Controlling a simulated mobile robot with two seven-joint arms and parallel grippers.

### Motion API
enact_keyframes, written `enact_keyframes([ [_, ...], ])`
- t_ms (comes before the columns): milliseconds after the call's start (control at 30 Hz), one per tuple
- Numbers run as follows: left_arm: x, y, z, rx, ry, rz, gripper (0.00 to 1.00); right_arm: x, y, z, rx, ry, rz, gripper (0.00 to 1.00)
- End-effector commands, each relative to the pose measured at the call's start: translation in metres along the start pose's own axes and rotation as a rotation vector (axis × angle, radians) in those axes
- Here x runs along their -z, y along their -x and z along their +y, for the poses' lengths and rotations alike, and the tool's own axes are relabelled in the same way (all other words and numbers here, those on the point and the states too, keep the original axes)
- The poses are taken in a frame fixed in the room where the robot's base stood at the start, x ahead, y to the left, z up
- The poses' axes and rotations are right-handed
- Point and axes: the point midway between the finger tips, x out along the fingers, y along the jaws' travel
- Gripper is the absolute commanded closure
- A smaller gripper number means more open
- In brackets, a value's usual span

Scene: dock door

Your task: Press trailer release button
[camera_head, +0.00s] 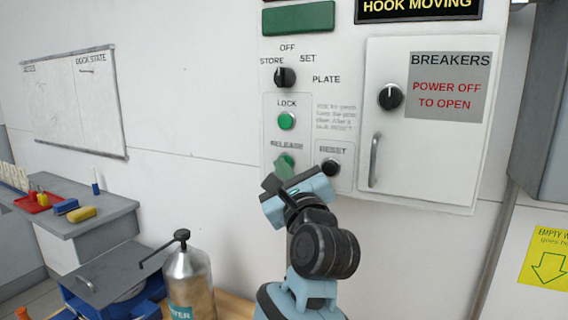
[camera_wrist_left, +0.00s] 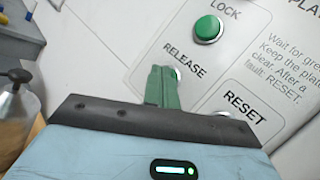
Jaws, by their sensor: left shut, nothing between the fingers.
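The control panel (camera_head: 340,80) on the wall carries a RELEASE label (camera_head: 287,145). The release button (camera_wrist_left: 178,73) is mostly hidden behind my fingers; only a bit of its pale rim shows in the left wrist view. My left gripper (camera_head: 285,165) has its green fingers shut and empty, with the tips over the button's place below the label. The fingers also show in the left wrist view (camera_wrist_left: 162,86). I cannot tell whether the tips touch the button. My right gripper is not in view.
The green LOCK button (camera_head: 287,121) is just above, and the dark RESET button (camera_head: 331,166) is close to the right. A selector knob (camera_head: 285,77) sits higher. The breaker box (camera_head: 425,120) protrudes at right. A metal bottle (camera_head: 190,280) stands below left.

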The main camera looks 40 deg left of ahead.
Motion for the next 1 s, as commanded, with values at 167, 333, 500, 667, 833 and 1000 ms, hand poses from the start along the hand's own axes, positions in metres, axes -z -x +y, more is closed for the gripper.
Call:
enact_keyframes([
  [167, 0.0, 0.0, 0.0, 0.0, 0.0, 0.001, 1.0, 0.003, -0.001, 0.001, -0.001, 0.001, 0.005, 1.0],
  [333, 0.0, 0.001, 0.0, 0.0, 0.0, 0.001, 1.0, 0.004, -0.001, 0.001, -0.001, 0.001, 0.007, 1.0],
  [500, -0.004, 0.005, 0.003, 0.001, 0.001, 0.001, 1.0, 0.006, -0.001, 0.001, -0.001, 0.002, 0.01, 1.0],
  [667, -0.007, 0.011, 0.007, 0.001, 0.002, 0.002, 1.0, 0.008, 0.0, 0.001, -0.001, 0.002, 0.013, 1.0],
  [833, -0.008, 0.012, 0.009, 0.0, 0.0, 0.001, 1.0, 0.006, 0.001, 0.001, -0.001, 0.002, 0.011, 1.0],
  [1000, -0.008, 0.012, 0.009, 0.0, 0.0, 0.001, 1.0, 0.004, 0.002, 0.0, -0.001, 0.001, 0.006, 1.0],
])
